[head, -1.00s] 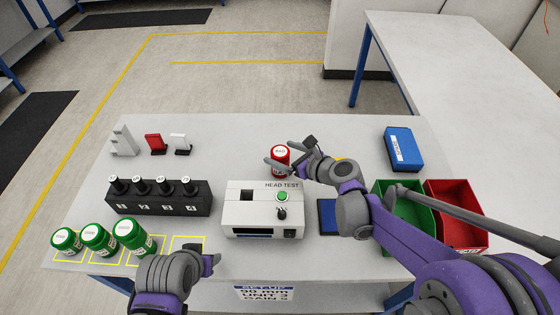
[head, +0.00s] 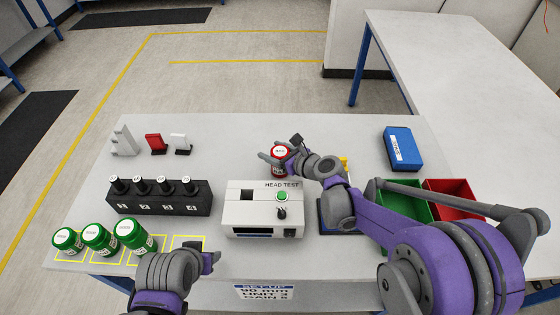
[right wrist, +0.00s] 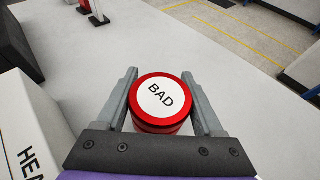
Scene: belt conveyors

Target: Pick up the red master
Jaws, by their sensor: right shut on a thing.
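The red master (head: 280,151) is a red cylinder with a white top, behind the head test box. In the right wrist view its top reads BAD, and the red master (right wrist: 160,104) sits between the two fingers. My right gripper (head: 279,157) is shut on it, one finger on each side; it also shows in the right wrist view (right wrist: 160,95). I cannot tell whether the master touches the table. My left gripper (head: 212,258) is low over the front edge of the table, away from the master; its opening is not clear.
The head test box (head: 250,215) stands just in front of the master. Several green cylinders (head: 100,239) are at front left, by a black block with knobs (head: 150,205). Green (head: 414,215) and red (head: 455,190) bins and a blue box (head: 403,149) are on the right.

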